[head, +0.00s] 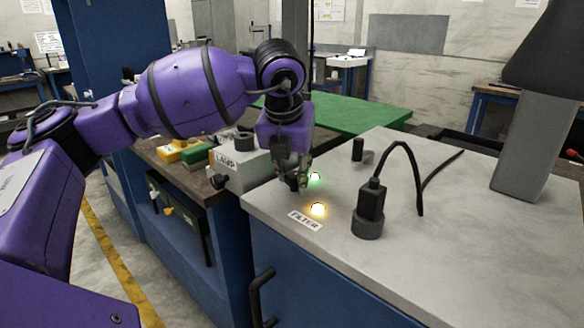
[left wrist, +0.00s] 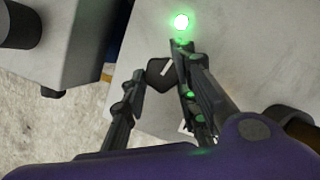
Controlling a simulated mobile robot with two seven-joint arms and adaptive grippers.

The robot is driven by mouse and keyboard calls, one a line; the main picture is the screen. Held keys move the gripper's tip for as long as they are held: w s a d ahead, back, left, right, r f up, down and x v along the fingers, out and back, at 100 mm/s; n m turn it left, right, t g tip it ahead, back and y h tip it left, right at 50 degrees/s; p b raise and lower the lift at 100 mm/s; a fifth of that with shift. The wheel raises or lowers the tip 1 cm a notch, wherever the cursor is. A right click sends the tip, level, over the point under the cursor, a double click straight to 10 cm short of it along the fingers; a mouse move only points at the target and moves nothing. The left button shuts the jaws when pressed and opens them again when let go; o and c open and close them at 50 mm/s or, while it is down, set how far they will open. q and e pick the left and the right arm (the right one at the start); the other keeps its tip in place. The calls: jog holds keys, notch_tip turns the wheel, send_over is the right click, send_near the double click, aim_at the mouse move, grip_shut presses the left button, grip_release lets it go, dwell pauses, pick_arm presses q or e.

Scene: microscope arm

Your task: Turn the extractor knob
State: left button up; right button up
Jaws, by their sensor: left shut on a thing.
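My left gripper (head: 297,182) reaches down to the left corner of the grey cabinet top (head: 430,215), beside a lit green lamp. Its two fingers (left wrist: 158,95) are shut on a small dark knob, whose black angular top (left wrist: 162,72) shows between them in the left wrist view. In the head view the fingers hide the knob. The green lamp (head: 316,176) glows just right of the fingers; it also shows in the left wrist view (left wrist: 181,21). An orange lamp (head: 318,208) glows nearer the front, by a label reading FILTER (head: 305,219). My right gripper is not in view.
A black plug-like fitting with a cable (head: 370,205) stands right of the lamps, and a small black post (head: 358,150) behind them. A grey box labelled LAMP (head: 235,165) stands close on the left. A grey column (head: 530,145) rises at the right.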

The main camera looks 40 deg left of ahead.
pick_arm(q)
jog(key=shift+a+r+n+y+p, duration=0.15)
jog(key=shift+n+y+p, duration=0.4)
jog(key=shift+n, duration=0.85)
jog(key=shift+g, duration=0.3)
jog(key=o, duration=0.9)
jog(key=shift+c, duration=0.2)
jog(key=shift+o, duration=0.7)
jog(key=shift+s+a, duration=0.1)
jog(key=shift+s, duration=0.1)
jog(key=shift+w, duration=0.1)
jog(key=shift+d, duration=0.2)
